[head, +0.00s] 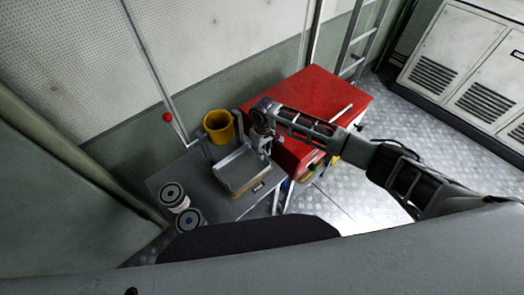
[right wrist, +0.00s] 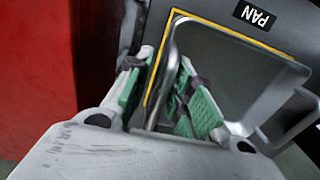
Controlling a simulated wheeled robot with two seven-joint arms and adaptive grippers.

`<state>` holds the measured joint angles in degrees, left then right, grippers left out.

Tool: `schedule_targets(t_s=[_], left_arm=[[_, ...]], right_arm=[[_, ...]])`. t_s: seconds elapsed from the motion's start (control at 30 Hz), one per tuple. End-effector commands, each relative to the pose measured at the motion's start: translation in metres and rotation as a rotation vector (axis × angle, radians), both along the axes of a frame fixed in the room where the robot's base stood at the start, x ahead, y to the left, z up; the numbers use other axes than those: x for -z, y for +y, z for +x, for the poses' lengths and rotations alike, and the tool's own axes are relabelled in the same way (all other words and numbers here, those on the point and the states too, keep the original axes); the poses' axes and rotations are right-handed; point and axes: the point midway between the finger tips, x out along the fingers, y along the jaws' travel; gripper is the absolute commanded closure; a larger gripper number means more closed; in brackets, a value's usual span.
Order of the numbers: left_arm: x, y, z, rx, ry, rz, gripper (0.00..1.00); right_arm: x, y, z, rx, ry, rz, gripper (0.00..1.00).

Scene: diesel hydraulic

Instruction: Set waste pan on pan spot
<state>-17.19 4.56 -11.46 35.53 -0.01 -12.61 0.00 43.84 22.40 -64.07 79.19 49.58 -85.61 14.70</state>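The pan spot is a yellow outline (right wrist: 240,36) beside a PAN label (right wrist: 255,16). The visible pan corner lies within two sides of this outline; the other sides are hidden. My right gripper (right wrist: 168,98) is at the pan's edge, its green-padded fingers apart on either side of the rim. It also shows in the head view (head: 262,146). My left gripper is out of view.
A yellow pot (head: 218,126) stands behind the pan. Two cans, one (head: 173,196) behind the other (head: 189,219), stand at the bench's left front. A red cabinet (head: 318,95) adjoins on the right, under my right arm. A red-knobbed lever (head: 168,117) rises at the back.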

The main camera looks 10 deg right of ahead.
Motion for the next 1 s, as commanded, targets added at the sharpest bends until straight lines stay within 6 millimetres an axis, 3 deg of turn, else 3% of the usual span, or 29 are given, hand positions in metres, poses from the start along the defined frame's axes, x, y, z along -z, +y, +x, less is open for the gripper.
schedule_targets(t_s=[1.0], left_arm=[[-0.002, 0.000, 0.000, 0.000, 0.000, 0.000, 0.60]], right_arm=[[-0.024, -0.001, 0.000, 0.000, 0.000, 0.000, 0.77]])
